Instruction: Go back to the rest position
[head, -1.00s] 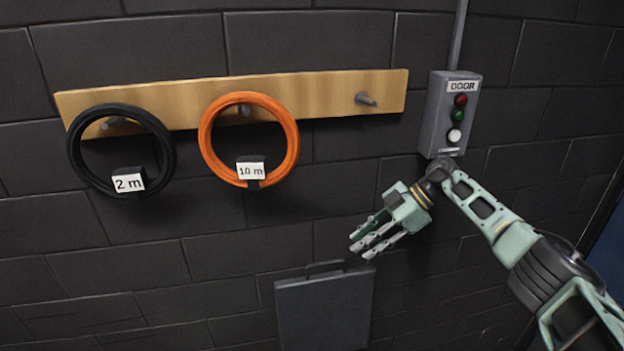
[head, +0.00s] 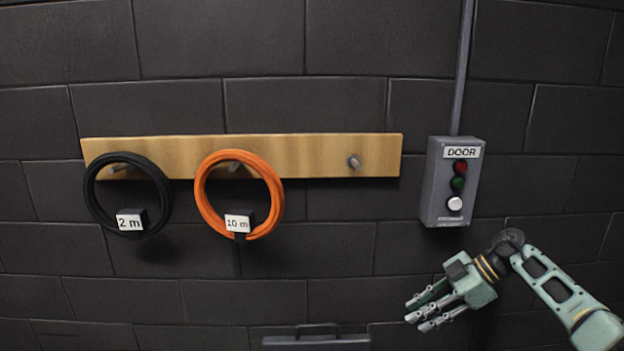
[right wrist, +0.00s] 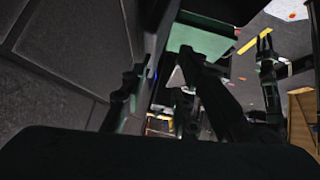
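My right gripper (head: 428,309) is in the lower right of the head view, below the door button box (head: 450,182) and apart from it. Its fingers are spread and point left, with nothing seen between them. In the right wrist view dark fingers (right wrist: 160,100) stick out ahead, also with a gap between them. The button box is grey, labelled DOOR, with a red button (head: 460,166), a green button (head: 458,183) and a white button (head: 455,203). My left gripper is not in view.
A wooden peg board (head: 310,155) on the dark block wall holds a black coil (head: 92,205) marked 2 m and an orange coil (head: 205,205) marked 10 m. Its right peg (head: 354,161) is empty. A grey case (head: 318,341) shows at the bottom edge.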

